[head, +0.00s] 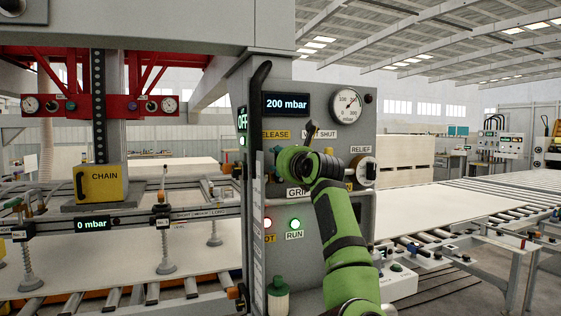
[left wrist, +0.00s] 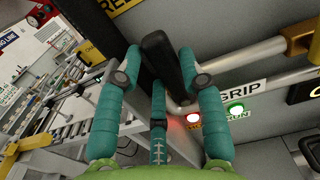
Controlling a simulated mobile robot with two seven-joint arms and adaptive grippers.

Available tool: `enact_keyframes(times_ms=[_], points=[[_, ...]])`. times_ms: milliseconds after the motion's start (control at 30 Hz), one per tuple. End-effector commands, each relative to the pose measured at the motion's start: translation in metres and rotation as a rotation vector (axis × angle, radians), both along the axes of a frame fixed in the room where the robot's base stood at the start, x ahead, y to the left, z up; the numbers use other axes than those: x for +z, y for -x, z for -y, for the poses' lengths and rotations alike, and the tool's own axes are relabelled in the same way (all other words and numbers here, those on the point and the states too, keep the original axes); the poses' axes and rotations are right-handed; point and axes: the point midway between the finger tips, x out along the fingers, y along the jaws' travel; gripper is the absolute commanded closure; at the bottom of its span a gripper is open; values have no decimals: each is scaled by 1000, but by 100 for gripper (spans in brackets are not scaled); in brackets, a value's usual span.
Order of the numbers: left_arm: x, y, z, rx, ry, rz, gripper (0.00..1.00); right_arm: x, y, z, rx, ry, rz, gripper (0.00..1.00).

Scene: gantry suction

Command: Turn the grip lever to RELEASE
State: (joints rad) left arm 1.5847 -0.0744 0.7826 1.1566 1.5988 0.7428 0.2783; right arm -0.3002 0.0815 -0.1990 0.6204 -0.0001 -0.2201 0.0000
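The grip lever (left wrist: 163,62), with a black handle, stands between the spread teal fingers of my left gripper (left wrist: 160,75) in the left wrist view. The fingers are open, one on each side, and I cannot tell whether either touches it. The GRIP label (left wrist: 240,88) is beside it. In the head view, a dark handle end (head: 311,129) shows above my green wrist, between the orange RELEASE label (head: 275,134) and the SHUT label (head: 321,134). My left gripper's fingers are mostly hidden behind the wrist there. My right gripper is not in view.
The grey panel carries a 200 mbar display (head: 287,104), a round gauge (head: 346,104) and a RELIEF knob (head: 363,171). A grey pipe (left wrist: 240,72) runs close to the lever. The suction gantry stands left over a pale board (head: 120,255); a roller conveyor lies right.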

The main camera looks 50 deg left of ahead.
Motion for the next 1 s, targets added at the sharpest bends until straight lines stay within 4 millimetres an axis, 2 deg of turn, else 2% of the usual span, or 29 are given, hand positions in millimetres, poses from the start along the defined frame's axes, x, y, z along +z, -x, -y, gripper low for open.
enact_keyframes(times_ms=[333, 467, 567, 800, 1000], points=[[0, 0, 0, 1, -1, -5, 40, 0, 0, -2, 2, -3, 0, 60], [0, 2, 7, 0, -2, -5, 40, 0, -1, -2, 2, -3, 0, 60], [0, 7, 20, -1, -3, -4, 40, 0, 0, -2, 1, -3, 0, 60], [-1, 27, 68, -2, -1, -3, 40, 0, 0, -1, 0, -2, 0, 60], [-1, 40, 98, -1, -1, -4, 40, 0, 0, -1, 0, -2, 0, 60]])
